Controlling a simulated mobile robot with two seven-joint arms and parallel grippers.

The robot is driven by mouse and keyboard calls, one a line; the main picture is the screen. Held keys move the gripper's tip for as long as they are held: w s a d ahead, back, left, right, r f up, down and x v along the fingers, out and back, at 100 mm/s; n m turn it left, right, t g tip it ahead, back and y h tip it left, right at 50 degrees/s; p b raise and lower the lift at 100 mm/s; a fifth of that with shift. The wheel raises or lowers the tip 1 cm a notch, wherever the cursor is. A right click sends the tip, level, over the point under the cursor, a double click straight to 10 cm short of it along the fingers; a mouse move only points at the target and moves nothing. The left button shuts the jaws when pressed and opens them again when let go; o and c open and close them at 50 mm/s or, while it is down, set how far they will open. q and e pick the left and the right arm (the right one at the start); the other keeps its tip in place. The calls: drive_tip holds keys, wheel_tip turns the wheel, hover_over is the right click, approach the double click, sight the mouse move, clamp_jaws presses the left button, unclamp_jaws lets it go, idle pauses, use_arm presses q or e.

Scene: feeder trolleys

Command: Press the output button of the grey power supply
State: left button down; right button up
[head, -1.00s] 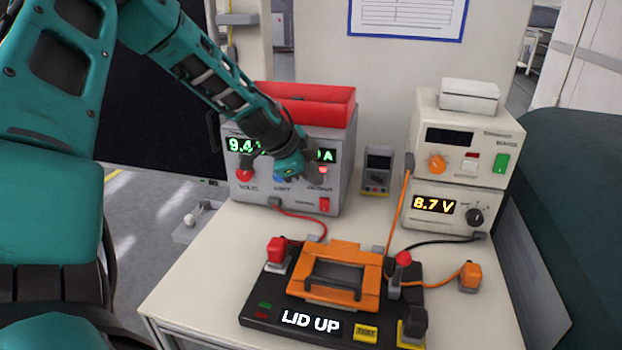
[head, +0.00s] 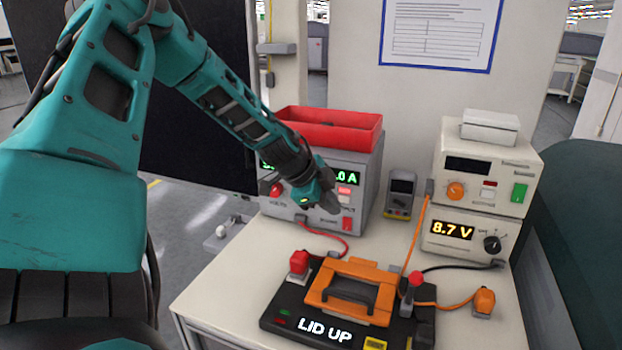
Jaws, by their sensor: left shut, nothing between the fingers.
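The grey power supply (head: 367,170) stands at the back left of the bench under a red tray. A red switch (head: 347,224) sits lower down. My left gripper (head: 330,204) is shut and empty, in front of the supply's face close to the pale button. I cannot tell whether it touches. My right gripper is out of view.
A black fixture (head: 275,322) reading "LID UP" with an orange clamp lid (head: 352,291) stands in front. A cream power supply (head: 478,232) reading 8.7 V stands right. A multimeter (head: 400,195) stands between. The red tray (head: 340,128) tops the grey supply. Cables cross the bench.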

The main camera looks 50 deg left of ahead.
use_arm(q)
drive_tip(key=p+v, duration=0.1)
drive_tip(key=v, duration=0.8)
drive_tip(key=shift+r, duration=0.2)
drive_tip(key=shift+a, duration=0.1)
wheel_tip(320, 180, up, 7)
idle(0.9)
idle(0.4)
drive_tip(key=shift+s, duration=0.1)
